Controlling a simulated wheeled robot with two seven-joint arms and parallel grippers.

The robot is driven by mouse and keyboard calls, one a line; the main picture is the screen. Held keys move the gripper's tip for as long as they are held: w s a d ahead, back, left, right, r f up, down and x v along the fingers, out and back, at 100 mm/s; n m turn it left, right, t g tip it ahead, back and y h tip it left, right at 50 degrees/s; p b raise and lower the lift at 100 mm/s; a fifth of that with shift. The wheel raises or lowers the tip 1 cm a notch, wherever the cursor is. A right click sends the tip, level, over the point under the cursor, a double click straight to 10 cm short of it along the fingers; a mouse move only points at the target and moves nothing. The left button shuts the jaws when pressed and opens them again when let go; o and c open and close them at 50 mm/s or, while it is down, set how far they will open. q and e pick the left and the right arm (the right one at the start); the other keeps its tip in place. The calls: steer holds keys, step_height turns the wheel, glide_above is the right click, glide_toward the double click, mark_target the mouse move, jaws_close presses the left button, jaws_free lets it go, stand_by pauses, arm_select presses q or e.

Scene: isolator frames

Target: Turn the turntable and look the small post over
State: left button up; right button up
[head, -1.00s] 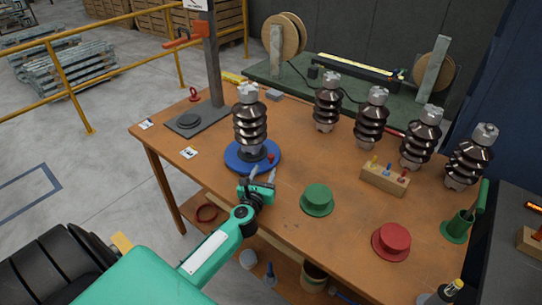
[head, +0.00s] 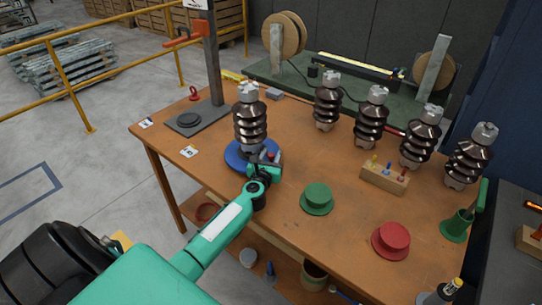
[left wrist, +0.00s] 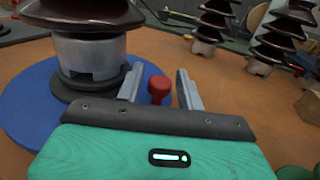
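A blue turntable (head: 236,160) sits on the wooden table at its left part. The small post (head: 249,120), brown and ribbed with a grey metal cap and base, stands upright on it. In the left wrist view the post's grey base (left wrist: 90,58) rests on a dark ring on the blue disc (left wrist: 28,110). A red knob (left wrist: 158,88) stands at the turntable's edge. My left gripper (head: 264,160) is open, its two fingers on either side of the knob, with gaps showing; it also shows in the left wrist view (left wrist: 158,90). My right gripper is not in view.
Several similar posts (head: 371,118) stand along the table's back right. A green lidded disc (head: 317,198), a red one (head: 391,240) and a wooden block with coloured pegs (head: 385,179) lie right of the turntable. A stand (head: 212,70) rises behind left.

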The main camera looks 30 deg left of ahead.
mark_target(275, 149)
arm_select(q)
jaws_close()
steer(key=n+y, duration=0.1)
steer(key=w+n+g+y, duration=0.1)
steer(key=shift+w+y+b, duration=0.25)
steer(key=shift+y+b, duration=0.05)
steer(key=shift+b, duration=0.1)
steer(key=shift+w+a+f+n+g+y+b, duration=0.1)
steer(key=shift+w+n+g+y+b, duration=0.7)
steer(key=shift+y+b, duration=0.4)
steer(key=shift+w+a+n+g+y+b, duration=0.15)
steer(key=shift+n+g+y+b, duration=0.35)
steer(key=shift+y, duration=0.1)
